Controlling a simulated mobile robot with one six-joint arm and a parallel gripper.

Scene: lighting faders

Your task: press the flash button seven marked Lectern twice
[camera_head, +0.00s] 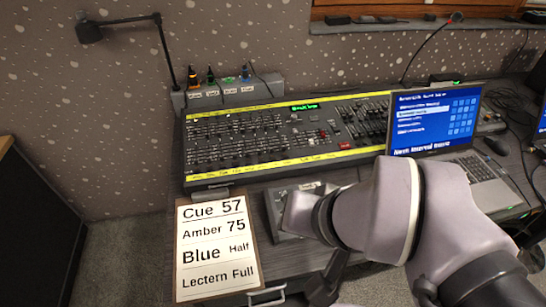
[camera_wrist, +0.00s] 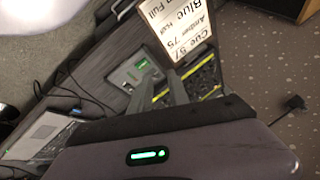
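The lighting console (camera_head: 350,143) lies on the desk with rows of faders and small buttons. A yellow label strip (camera_head: 270,166) runs along its front edge; its lettering is too small to read, so I cannot pick out button seven or the Lectern mark. The console shows partly in the wrist view, with its yellow strip (camera_wrist: 212,94) behind my fingers. My gripper (camera_wrist: 160,84) has its two grey fingers apart, with nothing seen between them. Whether they touch the console I cannot tell. In the head view my arm crosses the front right and I cannot make out the fingertips.
A clipboard note (camera_head: 216,248) reads Cue 57, Amber 75, Blue Half, Lectern Full. A laptop (camera_head: 435,122) stands right of the console. A lamp (camera_head: 90,32) and a gooseneck microphone (camera_head: 455,18) rise behind. A small grey box (camera_wrist: 130,75) sits near the note.

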